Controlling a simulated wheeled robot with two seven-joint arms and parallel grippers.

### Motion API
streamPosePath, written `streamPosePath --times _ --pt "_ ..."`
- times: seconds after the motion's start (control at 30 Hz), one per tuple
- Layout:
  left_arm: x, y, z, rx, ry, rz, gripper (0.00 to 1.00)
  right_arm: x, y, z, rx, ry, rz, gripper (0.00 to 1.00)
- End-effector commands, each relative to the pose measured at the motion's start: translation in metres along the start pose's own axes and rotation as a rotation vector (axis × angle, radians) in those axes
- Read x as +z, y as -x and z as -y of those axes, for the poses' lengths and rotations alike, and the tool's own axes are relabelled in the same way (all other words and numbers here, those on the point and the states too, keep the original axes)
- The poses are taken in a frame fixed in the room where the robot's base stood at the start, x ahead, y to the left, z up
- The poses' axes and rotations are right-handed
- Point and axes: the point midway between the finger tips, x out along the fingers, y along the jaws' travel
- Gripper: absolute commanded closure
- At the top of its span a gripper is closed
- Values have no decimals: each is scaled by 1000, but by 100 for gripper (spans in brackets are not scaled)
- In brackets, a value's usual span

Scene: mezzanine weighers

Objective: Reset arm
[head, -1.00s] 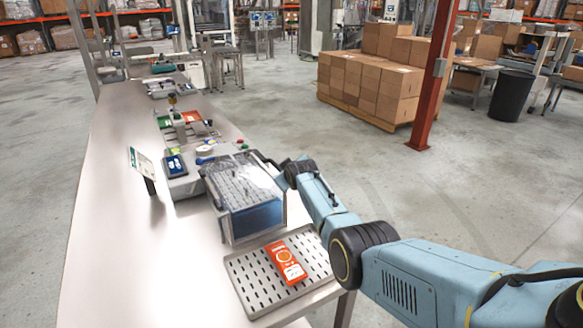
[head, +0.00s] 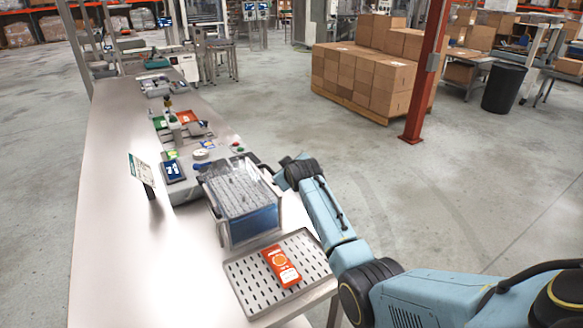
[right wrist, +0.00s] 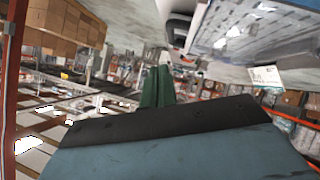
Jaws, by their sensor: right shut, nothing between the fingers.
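My right arm reaches in from the lower right in the head view. Its dark wrist end (head: 290,172) is beside the far right side of a clear-lidded box (head: 245,200), over the table's right edge. My right gripper shows in the right wrist view as two green fingers (right wrist: 157,86), close together and empty. In the head view its fingers are mostly hidden or too small to make out. My left gripper and arm are not in view.
A slotted metal tray (head: 318,262) with an orange packet (head: 282,266) lies at the table's near right. A weigher with a blue display (head: 173,171) and a small sign (head: 141,171) stand behind. The table's left part (head: 110,240) is bare. Stacked cartons (head: 365,75) and a red post (head: 426,75) stand beyond.

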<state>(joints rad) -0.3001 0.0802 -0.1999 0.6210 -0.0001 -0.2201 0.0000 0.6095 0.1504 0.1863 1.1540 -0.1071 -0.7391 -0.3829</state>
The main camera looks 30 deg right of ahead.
Motion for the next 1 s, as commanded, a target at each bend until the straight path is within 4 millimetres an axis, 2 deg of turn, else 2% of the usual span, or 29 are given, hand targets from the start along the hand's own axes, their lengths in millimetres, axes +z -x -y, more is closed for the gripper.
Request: streamPosePath --times 0.1,0.3,0.67,0.77,0.87,1.0 --pt "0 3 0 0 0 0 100 0 15 -2 0 1 -1 100" --pt "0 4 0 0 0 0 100 1 31 -4 0 0 -1 100" --pt "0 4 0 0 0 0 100 2 38 -4 -2 1 3 100" --pt "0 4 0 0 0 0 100 17 44 7 -18 4 24 100" --pt "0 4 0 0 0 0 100 48 61 31 -52 8 72 100" --pt "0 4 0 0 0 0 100 107 106 78 -130 10 171 100"
